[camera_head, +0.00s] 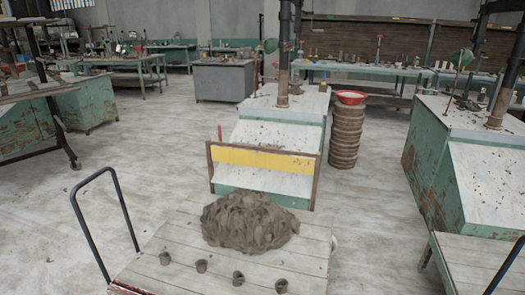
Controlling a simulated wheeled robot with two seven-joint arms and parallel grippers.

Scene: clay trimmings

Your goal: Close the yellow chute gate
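The yellow chute gate (262,160) is a flat yellow board between two brown posts at the lower end of a white sloped chute (275,134). The board sits in the upper part of its frame. Below it, the pale chute surface (262,180) and a green lower edge show through the frame. A large heap of grey-brown clay trimmings (248,222) lies on a planked wooden top (190,240) in front of the gate and hides part of the frame's foot. Neither of my grippers is in view.
Several small dark cups (238,278) stand along the planked top's front. A dark bent handle (103,220) rises at its left. A round stack (346,135) with a red-rimmed bowl (350,97) stands right of the chute. A second green chute bench (485,165) is farther right. Open floor (365,220) lies between.

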